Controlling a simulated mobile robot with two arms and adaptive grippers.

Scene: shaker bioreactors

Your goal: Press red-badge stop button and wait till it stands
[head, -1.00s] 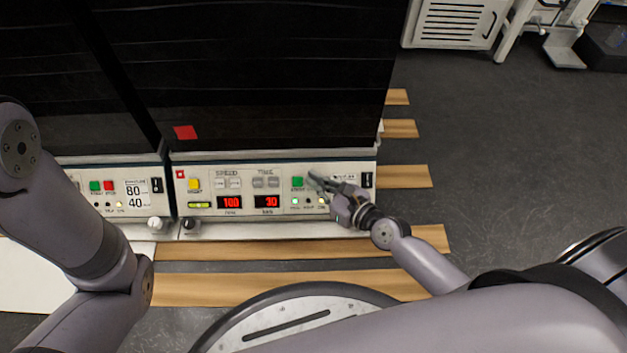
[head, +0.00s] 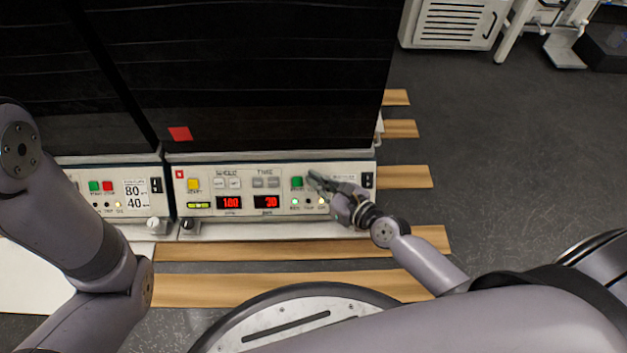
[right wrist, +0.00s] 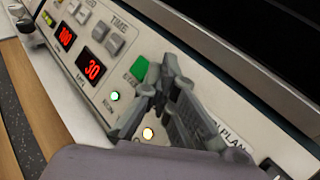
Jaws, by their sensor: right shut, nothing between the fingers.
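A red badge (head: 180,133) sits on the dark front of the right-hand shaker. Its control panel (head: 276,208) below shows a green start button (head: 297,182), also seen in the right wrist view (right wrist: 139,68). Red displays (head: 229,202) read 100 and 30. My right gripper (head: 314,178) is shut and empty, its fingertips at the panel just right of the green button; it also fills the right wrist view (right wrist: 158,85). The stop button is hidden behind the fingers, so I cannot tell whether they touch it. My left gripper is out of view.
A second panel at left has its own green button (head: 94,186) and red button (head: 107,186). A yellow button (head: 194,184) and knobs (head: 188,224) sit on the panel's left side. A green lamp (right wrist: 115,96) and an amber lamp (right wrist: 148,133) are lit.

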